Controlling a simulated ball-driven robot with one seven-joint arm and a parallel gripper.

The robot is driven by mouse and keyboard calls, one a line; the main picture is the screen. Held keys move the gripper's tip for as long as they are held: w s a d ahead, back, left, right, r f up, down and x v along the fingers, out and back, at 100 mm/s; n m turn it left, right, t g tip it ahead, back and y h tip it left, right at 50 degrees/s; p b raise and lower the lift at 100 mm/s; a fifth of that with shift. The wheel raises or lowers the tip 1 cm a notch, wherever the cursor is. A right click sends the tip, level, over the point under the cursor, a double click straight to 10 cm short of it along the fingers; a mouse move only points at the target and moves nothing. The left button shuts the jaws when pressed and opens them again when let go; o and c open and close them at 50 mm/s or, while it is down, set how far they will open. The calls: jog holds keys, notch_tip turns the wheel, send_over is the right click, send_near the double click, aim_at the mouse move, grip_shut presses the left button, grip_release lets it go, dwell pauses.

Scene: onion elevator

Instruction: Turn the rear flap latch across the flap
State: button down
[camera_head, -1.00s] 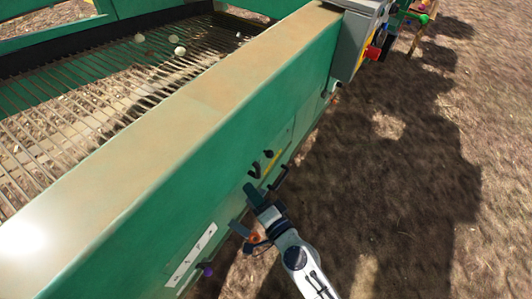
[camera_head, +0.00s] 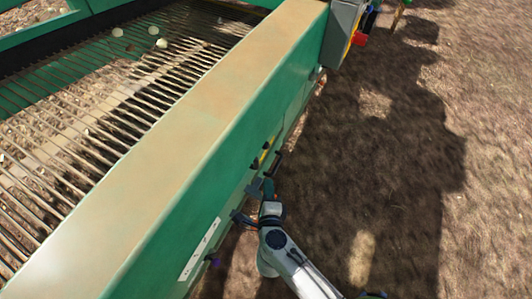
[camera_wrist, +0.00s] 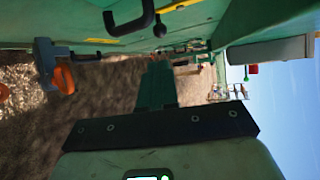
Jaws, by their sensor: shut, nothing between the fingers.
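My gripper (camera_head: 266,188) is beside the lower part of the green side wall (camera_head: 225,165) in the head view. In the wrist view its dark green fingers (camera_wrist: 157,85) are together, with nothing between them. A black bent handle (camera_wrist: 132,18) is on the green panel just above and left of the fingers, apart from them in the picture. A grey bracket with an orange part (camera_wrist: 62,78) is farther left. The head view shows a black handle (camera_head: 278,162) just beyond the gripper. I cannot tell which of these is the rear flap latch, and the flap's outline is unclear.
A white label strip (camera_head: 200,250) and a purple knob (camera_head: 214,262) are on the wall near the arm. A grey box (camera_head: 345,25) is at the far end of the wall. A slatted conveyor (camera_head: 95,120) lies behind the wall. Open soil (camera_head: 365,190) is right.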

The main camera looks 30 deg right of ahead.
aim_at(266, 149)
jog(key=b+x, duration=0.1)
jog(key=x, duration=1.3)
jog(key=shift+f+b, duration=0.25)
jog(key=shift+b, duration=0.6)
